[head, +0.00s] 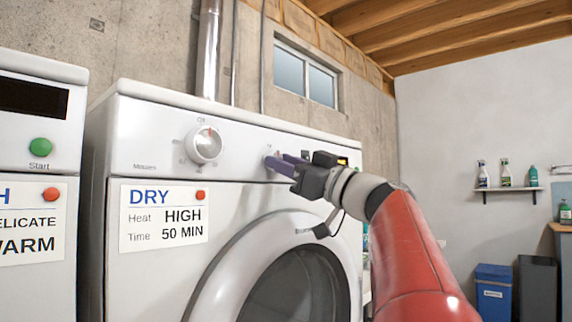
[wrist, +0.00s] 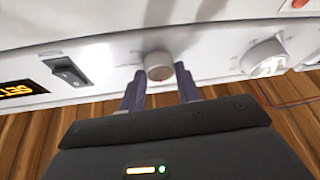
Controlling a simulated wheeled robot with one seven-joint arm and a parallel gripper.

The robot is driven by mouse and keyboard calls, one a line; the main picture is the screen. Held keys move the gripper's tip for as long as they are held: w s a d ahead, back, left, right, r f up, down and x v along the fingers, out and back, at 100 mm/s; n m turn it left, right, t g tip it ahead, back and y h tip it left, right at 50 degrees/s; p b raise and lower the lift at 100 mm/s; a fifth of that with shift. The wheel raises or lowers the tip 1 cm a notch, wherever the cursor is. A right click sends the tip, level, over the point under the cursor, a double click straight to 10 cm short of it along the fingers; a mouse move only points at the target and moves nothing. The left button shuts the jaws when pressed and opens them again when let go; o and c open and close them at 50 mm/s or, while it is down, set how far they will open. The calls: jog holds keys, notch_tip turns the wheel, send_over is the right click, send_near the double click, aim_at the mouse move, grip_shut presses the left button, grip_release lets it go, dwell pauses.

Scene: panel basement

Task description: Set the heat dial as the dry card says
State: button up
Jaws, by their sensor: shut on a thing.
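The dry card (head: 163,216) is on the front of the right-hand machine and reads Heat HIGH, Time 50 MIN. My gripper (head: 273,161) is at the control panel, right of the large dial marked Minutes (head: 205,144). In the wrist view, my gripper's fingers (wrist: 160,74) stand either side of a small white knob, the heat dial (wrist: 158,64), and are shut on it. In the head view the fingers mostly cover this dial. I cannot read its setting or marks.
In the wrist view, a dark rocker switch (wrist: 66,71) and a lit display (wrist: 18,89) lie left of the dial. The round dryer door (head: 290,275) is below my arm. Another machine with a green Start button (head: 41,145) stands at left.

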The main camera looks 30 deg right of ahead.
jog(key=shift+f+m+b, duration=0.1)
jog(key=shift+m+b, duration=0.25)
jog(key=shift+m, duration=0.05)
jog(key=shift+s+a+r+m+g+h+p, duration=0.15)
jog(key=shift+m+g+h, duration=1.1)
jog(key=shift+m, duration=4.1)
jog(key=shift+a+r+m+h+p, duration=0.25)
jog(key=shift+m+h, duration=2.25)
jog(key=shift+m, duration=2.8)
jog(key=shift+s+a+r+m+g+h+p, duration=0.15)
jog(key=shift+m+g+h, duration=1.1)
jog(key=shift+m, duration=4.1)
jog(key=shift+w+t+h, duration=0.1)
jog(key=shift+t+h, duration=0.3)
jog(key=shift+t, duration=0.2)
